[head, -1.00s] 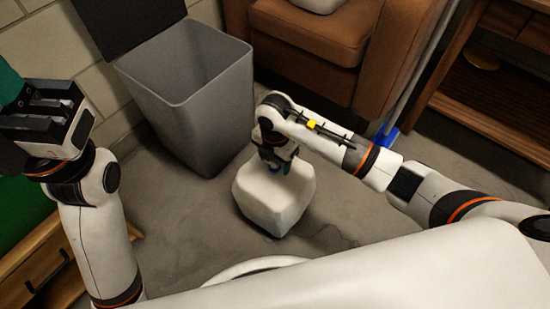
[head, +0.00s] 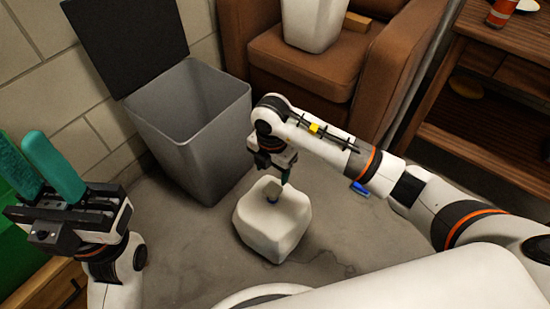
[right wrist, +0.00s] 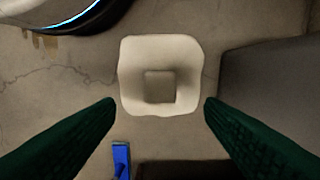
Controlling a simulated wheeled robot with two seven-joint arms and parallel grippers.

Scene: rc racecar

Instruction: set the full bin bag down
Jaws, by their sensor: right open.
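The full bin bag (head: 270,230), a white lumpy block with a small dark knot on top, stands upright on the floor in front of the grey bin. My right gripper (head: 274,176) is open just above it, pointing down. In the right wrist view the bag (right wrist: 160,100) lies below and between the green fingers (right wrist: 160,108), apart from them. My left gripper (head: 28,150) is at the left edge, fingers up, open and empty, far from the bag.
The grey bin (head: 190,130) stands behind the bag with its dark lid open. A brown armchair (head: 310,70) carries a white container (head: 312,22). A wooden shelf unit (head: 490,110) is at right. A blue item (head: 360,189) lies on the floor.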

